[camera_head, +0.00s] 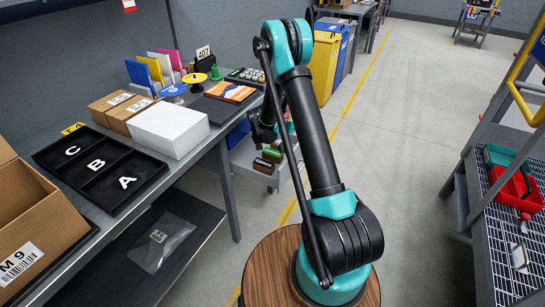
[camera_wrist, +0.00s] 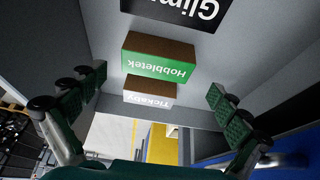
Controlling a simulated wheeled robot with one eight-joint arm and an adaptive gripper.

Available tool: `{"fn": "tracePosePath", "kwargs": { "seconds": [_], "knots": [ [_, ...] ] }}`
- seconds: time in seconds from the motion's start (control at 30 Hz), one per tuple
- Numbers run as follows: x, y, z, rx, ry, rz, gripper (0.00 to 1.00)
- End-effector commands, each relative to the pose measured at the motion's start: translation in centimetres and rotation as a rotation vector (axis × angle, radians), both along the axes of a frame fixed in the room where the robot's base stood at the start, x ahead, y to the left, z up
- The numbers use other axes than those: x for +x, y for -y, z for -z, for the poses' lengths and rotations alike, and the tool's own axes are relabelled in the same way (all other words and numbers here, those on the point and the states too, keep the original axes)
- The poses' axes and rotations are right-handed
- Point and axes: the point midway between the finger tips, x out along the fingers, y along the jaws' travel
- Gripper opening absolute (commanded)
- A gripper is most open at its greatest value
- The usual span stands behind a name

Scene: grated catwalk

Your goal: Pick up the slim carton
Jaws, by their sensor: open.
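Three cartons sit in a row on a grey shelf (camera_wrist: 205,60) in the wrist view: a small white one marked Tickaby (camera_wrist: 149,97), a larger green one marked Hobbletek (camera_wrist: 157,67), and a black one marked "Glim…" (camera_wrist: 180,12), cut off by the frame. The tops of the green and white ones are brown. Which carton is the slim one I cannot tell for certain; the white one looks smallest. My gripper (camera_wrist: 158,84) is open and empty, its fingers to either side of the white carton and apart from it. In the head view small cartons (camera_head: 263,165) show on a low shelf, partly behind my arm.
A long bench (camera_head: 190,157) on the left holds a black tray (camera_head: 112,206) marked A, B, C, a white box (camera_head: 170,127), brown boxes and an open cardboard box (camera_head: 35,235). Yellow and blue bins (camera_head: 324,65) stand behind. A grated rack (camera_head: 500,245) is at right; floor between is clear.

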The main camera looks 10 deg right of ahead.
Motion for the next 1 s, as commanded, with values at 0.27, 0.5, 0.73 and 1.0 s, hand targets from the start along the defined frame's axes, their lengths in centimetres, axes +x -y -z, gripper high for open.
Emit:
{"fn": "tracePosePath", "kwargs": {
  "seconds": [0.27, 0.5, 0.73, 1.0],
  "knots": [
    [0.6, 0.6, 1.8, 0.0, 0.0, 0.0, 1.0],
    [1.6, 1.6, 4.6, 0.0, 0.0, 0.0, 1.0],
    [1.8, 1.7, 5.2, 0.0, 0.0, -0.001, 1.0],
    [1.8, 1.7, 5.2, 0.0, 0.0, -0.001, 0.81]
  ]
}}
